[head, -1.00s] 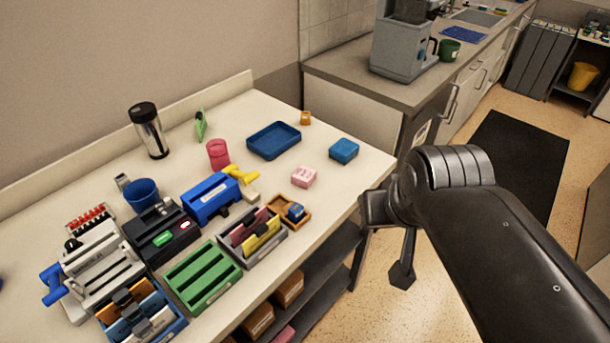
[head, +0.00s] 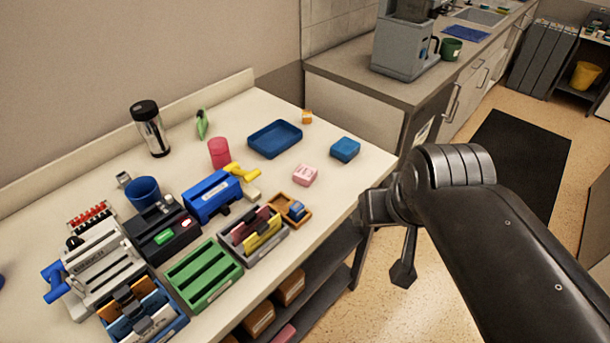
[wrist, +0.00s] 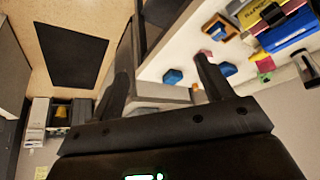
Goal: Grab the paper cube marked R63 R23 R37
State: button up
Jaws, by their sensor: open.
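A pink paper cube (head: 305,175) with small dark marks sits on the table towards its right front edge. A blue cube (head: 345,150) sits behind and to the right of it. The lettering is too small to read, so I cannot tell which carries R63 R23 R37. In the wrist view the blue cube (wrist: 172,76) shows between my fingers, and the pink one is partly hidden by the right finger. My gripper (wrist: 162,66) is open and empty, apart from both cubes.
A blue tray (head: 275,139) and a small orange item (head: 307,117) lie behind the cubes. A wooden tray (head: 290,209), a grey organizer (head: 253,238), a blue punch (head: 212,196) and a pink cup (head: 219,152) stand left. The table around the cubes is clear.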

jog(key=shift+w, duration=0.1)
jog(key=m+g, duration=0.6)
send_over(305, 171)
notch_tip(305, 171, down, 8)
notch_tip(305, 171, down, 11)
jog(key=shift+r, duration=0.1)
jog(key=c, duration=1.1)
